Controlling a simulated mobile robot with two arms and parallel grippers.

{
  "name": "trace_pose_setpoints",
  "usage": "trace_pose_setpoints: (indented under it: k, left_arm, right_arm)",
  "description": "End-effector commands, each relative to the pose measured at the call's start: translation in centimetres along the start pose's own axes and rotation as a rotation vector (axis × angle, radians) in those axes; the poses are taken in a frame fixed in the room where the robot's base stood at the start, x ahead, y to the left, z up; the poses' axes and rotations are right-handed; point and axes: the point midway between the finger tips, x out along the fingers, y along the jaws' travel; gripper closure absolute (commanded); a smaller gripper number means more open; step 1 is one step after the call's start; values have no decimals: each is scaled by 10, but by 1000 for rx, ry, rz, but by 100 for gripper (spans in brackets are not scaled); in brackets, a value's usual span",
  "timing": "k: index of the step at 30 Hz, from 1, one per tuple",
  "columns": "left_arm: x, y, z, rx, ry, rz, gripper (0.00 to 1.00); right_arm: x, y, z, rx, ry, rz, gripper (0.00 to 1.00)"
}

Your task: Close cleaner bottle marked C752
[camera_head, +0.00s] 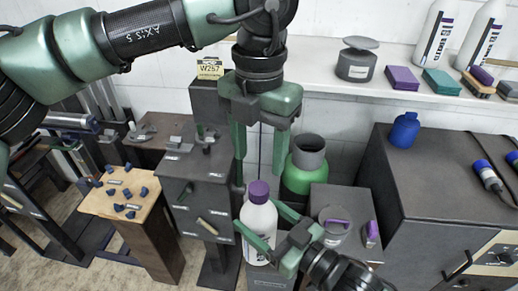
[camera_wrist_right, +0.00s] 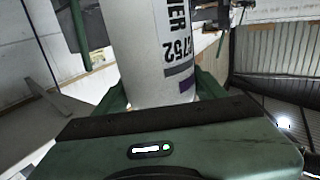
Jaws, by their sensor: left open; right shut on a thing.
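The white cleaner bottle (camera_head: 257,220) stands upright at the lower middle of the head view with a purple cap (camera_head: 259,191) on its top. How tightly the cap sits cannot be told. My right gripper (camera_head: 265,221) is shut on the bottle's body from the lower right. In the right wrist view the bottle (camera_wrist_right: 152,50) fills the space between the fingers, and its label shows "752"; its top is out of view. My left gripper (camera_head: 259,178) points down, open, directly above the bottle, its fingertips at about the cap's height on either side.
A green container with a grey top (camera_head: 305,165) stands just behind the bottle. A dark cabinet (camera_head: 195,185) is at left, beside a wooden stand (camera_head: 125,200) with blue pieces. A large dark box (camera_head: 430,190) bearing a blue bottle (camera_head: 404,130) is at right. A white shelf (camera_head: 330,82) runs behind.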

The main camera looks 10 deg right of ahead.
Motion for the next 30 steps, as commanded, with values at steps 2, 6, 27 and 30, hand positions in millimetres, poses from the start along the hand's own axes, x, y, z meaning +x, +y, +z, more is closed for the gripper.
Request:
trace_pose_setpoints:
  k: [2,6,27,30]
  left_arm:
    - [6,0,0,0,2,0,45]
    - [25,0,-1,1,4,0,45]
    - [79,0,0,0,0,0,45]
    - [79,0,0,0,1,0,56]
  right_arm:
    - [0,0,-2,-1,6,-1,100]
    - [0,0,-2,-1,6,-1,100]
    - [0,0,-3,-1,6,-1,100]
    - [0,0,-3,-1,6,-1,100]
